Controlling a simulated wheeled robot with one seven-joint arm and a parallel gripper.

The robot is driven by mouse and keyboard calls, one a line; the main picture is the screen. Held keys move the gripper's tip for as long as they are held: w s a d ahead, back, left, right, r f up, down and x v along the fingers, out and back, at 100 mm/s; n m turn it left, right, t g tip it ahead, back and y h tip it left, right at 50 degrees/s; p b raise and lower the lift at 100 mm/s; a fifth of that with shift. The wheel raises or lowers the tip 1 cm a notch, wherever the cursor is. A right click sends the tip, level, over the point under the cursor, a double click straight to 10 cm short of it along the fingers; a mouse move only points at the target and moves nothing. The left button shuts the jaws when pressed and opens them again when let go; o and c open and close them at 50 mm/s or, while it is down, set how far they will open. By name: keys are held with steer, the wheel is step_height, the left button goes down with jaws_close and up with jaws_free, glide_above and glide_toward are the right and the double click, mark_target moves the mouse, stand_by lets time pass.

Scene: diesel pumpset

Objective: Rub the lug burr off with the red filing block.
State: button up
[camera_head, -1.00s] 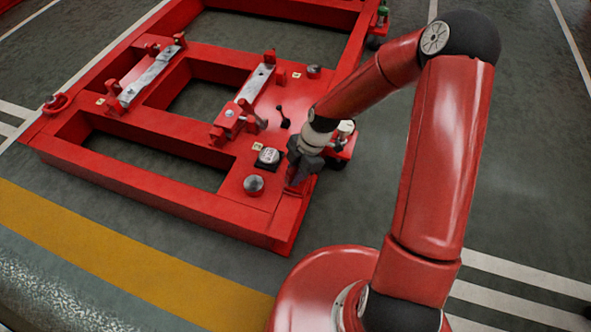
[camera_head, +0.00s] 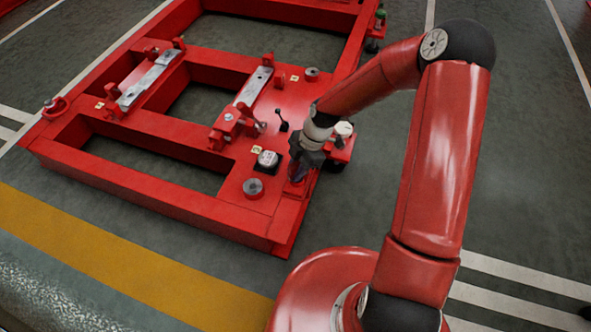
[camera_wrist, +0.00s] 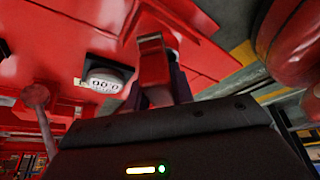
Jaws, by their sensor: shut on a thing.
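My gripper (camera_head: 297,179) points down at the right front part of the red frame (camera_head: 180,207), beside a small dial. In the wrist view, its fingers (camera_wrist: 157,82) are shut on a red block, the red filing block (camera_wrist: 152,62). The block's far end is at or close to the red frame surface; I cannot tell if it touches. In the head view the block is hardly distinguishable from the red frame. The lug burr cannot be made out; the gripper and block may hide it.
A white-faced counter dial (camera_head: 268,159) sits just left of my gripper and shows in the wrist view (camera_wrist: 105,82). A round grey knob (camera_head: 253,187) stands nearer. A white-capped part (camera_head: 344,129) is close on the right. A black lever (camera_head: 282,121) stands behind.

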steer(key=shift+w+d+f, duration=0.15)
steer(key=shift+w, duration=0.1)
steer(key=shift+c, duration=0.4)
steer(key=shift+s+a+p, duration=0.15)
steer(key=shift+s+a, duration=0.05)
steer(key=shift+s, duration=0.35)
steer(key=shift+s+a+p, duration=0.15)
steer(key=shift+s, duration=0.35)
steer(key=shift+s+a, duration=0.2)
steer(key=shift+s, duration=0.3)
steer(key=shift+r, duration=0.2)
steer(key=shift+w+d+f, duration=0.2)
steer(key=shift+w, duration=0.4)
steer(key=shift+w+d+r+p, duration=0.1)
steer(key=shift+w+d+p, duration=0.15)
steer(key=shift+w, duration=0.25)
steer(key=shift+w+d+r+p, duration=0.1)
steer(key=shift+w+p, duration=0.2)
steer(key=shift+w, duration=0.15)
steer(key=shift+a+f, duration=0.1)
steer(key=shift+f, duration=0.05)
